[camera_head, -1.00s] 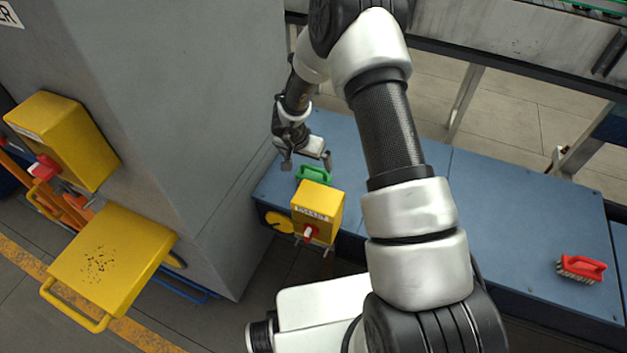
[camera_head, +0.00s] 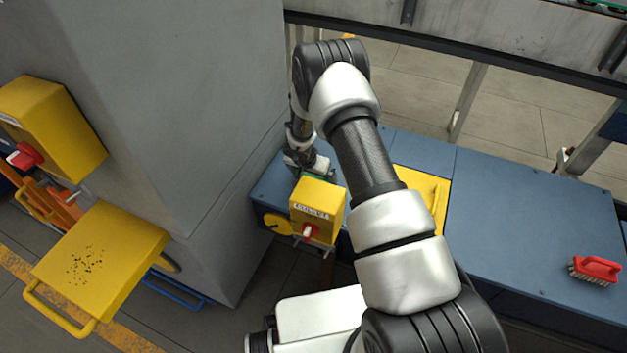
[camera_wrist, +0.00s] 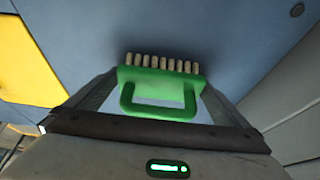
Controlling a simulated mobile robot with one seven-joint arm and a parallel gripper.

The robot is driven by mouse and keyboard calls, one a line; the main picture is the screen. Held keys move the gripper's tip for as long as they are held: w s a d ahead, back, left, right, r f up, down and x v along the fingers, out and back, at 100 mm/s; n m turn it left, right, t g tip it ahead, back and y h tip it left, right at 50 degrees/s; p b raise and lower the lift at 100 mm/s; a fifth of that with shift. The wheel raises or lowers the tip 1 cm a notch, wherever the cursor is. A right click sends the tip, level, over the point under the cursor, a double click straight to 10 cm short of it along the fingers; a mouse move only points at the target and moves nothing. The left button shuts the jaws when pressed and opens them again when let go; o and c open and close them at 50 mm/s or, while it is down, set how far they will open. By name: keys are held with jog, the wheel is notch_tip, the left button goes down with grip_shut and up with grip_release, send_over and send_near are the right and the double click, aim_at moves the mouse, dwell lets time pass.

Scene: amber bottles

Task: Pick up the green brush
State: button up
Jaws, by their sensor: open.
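The green brush (camera_wrist: 158,78) lies on the blue bench top, with its handle toward my gripper and a row of pale bristles on the far side. In the wrist view my gripper (camera_wrist: 160,92) is open, with one finger on each side of the brush. Whether either finger touches it, I cannot tell. In the head view only a sliver of the green brush (camera_head: 306,177) shows, behind the yellow switch box and under my gripper (camera_head: 322,174).
A yellow switch box (camera_head: 318,199) with a red knob stands just in front of the brush. A grey pillar (camera_head: 190,110) rises close on the left. A red brush (camera_head: 596,269) lies at the right of the blue bench (camera_head: 520,220). A yellow object (camera_head: 436,187) lies partly behind my arm.

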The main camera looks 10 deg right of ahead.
jog(key=shift+c, duration=0.4)
jog(key=c, duration=0.8)
notch_tip(320, 180, up, 10)
jog(key=p, duration=0.3)
jog(key=shift+p, duration=0.4)
jog(key=shift+c, duration=0.3)
notch_tip(320, 180, up, 14)
jog(key=p, duration=1.3)
jog(key=s+r+n+t+y+p, duration=0.1)
jog(key=s+r+n+p, duration=0.4)
jog(key=s+r, duration=1.3)
notch_tip(320, 180, up, 4)
jog(key=shift+s+r+n+y, duration=0.2)
jog(key=shift+s+n+y, duration=0.2)
jog(key=shift+n+y, duration=0.4)
jog(key=shift+a, duration=0.1)
